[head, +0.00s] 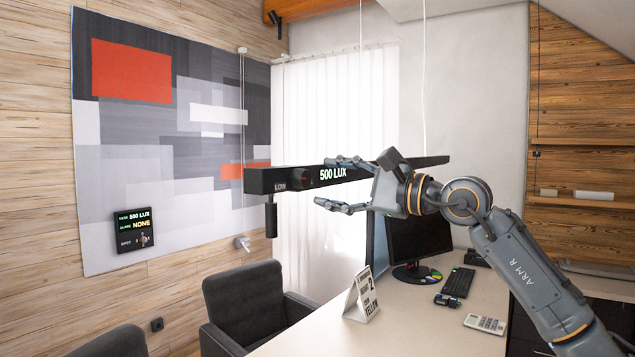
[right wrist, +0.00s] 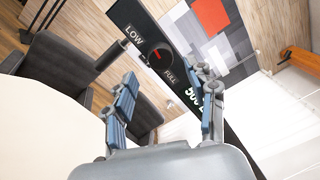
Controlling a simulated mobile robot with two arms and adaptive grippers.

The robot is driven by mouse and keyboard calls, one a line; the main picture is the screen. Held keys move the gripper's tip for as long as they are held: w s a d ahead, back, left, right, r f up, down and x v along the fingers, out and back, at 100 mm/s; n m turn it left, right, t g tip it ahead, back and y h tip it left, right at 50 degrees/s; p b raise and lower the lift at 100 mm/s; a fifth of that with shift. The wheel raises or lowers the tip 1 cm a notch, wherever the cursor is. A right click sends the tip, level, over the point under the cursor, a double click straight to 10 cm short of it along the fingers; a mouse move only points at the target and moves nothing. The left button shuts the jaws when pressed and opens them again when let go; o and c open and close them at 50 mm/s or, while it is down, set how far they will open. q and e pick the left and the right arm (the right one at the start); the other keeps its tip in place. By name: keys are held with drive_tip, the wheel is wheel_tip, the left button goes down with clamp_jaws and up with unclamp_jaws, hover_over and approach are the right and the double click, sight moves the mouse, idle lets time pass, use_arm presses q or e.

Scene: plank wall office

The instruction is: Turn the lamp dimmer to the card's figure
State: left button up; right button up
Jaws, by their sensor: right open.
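The lamp (head: 390,172) is a long black hanging bar with a lit "500 LUX" readout. Its round dark dimmer knob (head: 302,178) is on the near end; it also shows in the right wrist view (right wrist: 159,57), between "LOW" and "FULL", with a red mark. A white folded card (head: 362,298) stands on the desk; I make out "2" and "YELLOW", and the smaller print is unreadable. My right gripper (head: 333,183) is open and empty, its spread fingers pointing at the knob, apparently short of it. My left gripper is out of view.
A wall panel (head: 135,229) reads "500 LUX" and "NONE". The desk (head: 420,330) carries a monitor (head: 418,238), a keyboard (head: 458,282) and a calculator (head: 485,324). Dark chairs (head: 250,300) stand left of it. A handle (head: 271,218) hangs below the bar's end.

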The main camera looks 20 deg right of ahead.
drive_tip(key=v, duration=0.8)
